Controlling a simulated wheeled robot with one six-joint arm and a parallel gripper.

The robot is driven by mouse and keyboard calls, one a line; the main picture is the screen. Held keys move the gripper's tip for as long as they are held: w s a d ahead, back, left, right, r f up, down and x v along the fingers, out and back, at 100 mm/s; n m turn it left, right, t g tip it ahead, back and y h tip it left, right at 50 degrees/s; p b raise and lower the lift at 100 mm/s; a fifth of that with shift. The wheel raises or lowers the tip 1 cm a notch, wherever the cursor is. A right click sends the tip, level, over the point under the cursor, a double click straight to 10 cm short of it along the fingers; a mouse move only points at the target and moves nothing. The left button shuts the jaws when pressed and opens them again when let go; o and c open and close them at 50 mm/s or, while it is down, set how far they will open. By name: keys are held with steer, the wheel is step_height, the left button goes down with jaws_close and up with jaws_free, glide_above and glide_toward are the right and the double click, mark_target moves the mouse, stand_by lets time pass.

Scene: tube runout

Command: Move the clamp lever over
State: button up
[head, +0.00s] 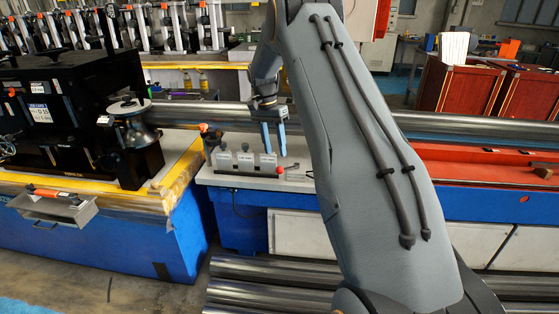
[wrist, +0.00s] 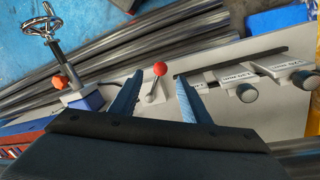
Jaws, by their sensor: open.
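A lever with a red ball knob (wrist: 160,69) and a thin grey stem stands on a light panel; I take it as the clamp lever. Its red knob also shows in the head view (head: 280,170), at the right end of a grey control block. My gripper (wrist: 158,82) has its two blue fingers spread, with the lever between them in the wrist picture. Nothing is held. In the head view my gripper (head: 273,152) points down above the block. Whether a finger touches the lever cannot be told.
Several labelled units with grey knobs (wrist: 248,92) sit right of the lever. An orange knob (wrist: 60,82) and a handwheel (wrist: 40,30) stand to the left. A long steel tube (head: 465,128) runs behind my gripper. More tubes (head: 270,270) lie below the bench.

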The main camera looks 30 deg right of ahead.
steer(key=shift+s+d+f+p, duration=0.15)
steer(key=shift+f+p, duration=0.3)
steer(key=shift+f, duration=0.85)
steer(key=shift+s+d+f+p, duration=0.15)
steer(key=shift+f+p, duration=0.3)
steer(key=shift+f, duration=0.8)
steer(key=shift+s+d+f+p, duration=0.15)
steer(key=shift+f+p, duration=0.3)
steer(key=shift+f, duration=0.85)
jaws_close()
